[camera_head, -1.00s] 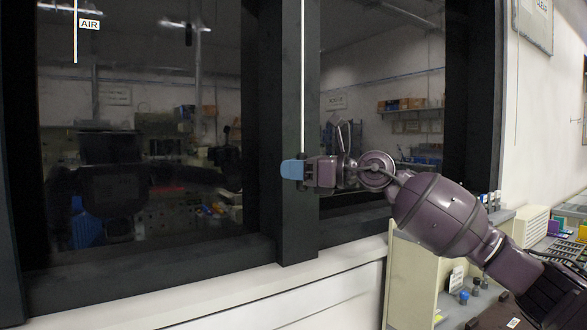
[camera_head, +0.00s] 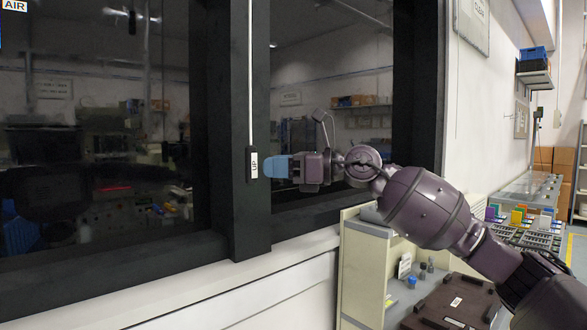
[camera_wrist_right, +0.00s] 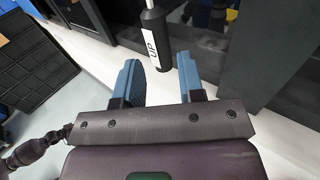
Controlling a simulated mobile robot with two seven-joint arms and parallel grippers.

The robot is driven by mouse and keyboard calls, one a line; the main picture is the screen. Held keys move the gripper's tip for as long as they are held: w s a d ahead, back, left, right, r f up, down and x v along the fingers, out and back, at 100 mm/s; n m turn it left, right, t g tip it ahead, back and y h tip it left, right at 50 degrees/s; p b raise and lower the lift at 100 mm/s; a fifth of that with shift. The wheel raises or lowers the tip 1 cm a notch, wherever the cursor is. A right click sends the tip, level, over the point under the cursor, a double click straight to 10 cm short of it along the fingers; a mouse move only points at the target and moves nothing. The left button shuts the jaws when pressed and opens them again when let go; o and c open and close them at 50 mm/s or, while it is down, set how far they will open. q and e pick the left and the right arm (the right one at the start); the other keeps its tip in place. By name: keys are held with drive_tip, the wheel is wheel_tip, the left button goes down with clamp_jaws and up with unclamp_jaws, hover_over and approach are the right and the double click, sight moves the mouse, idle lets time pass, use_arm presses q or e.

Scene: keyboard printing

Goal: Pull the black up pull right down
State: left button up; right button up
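The black UP pull (camera_head: 252,164) hangs on a white cord (camera_head: 250,70) in front of the dark window post, with a white UP label facing out. It also shows in the right wrist view (camera_wrist_right: 153,42), just beyond and between the two blue fingertips. My right gripper (camera_head: 270,167) is beside the pull, to its right in the head view. In the right wrist view the right gripper (camera_wrist_right: 158,68) is open, with a clear gap between its fingers and nothing in it. My left gripper is not in view.
The dark window frame (camera_head: 228,130) and glass stand right behind the pull. A cabinet (camera_head: 352,265) with small bottles is at lower right. An AIR label (camera_head: 15,6) shows at upper left. A white wall (camera_head: 270,285) runs below the window.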

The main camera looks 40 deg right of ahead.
drive_tip(key=shift+v, duration=1.8)
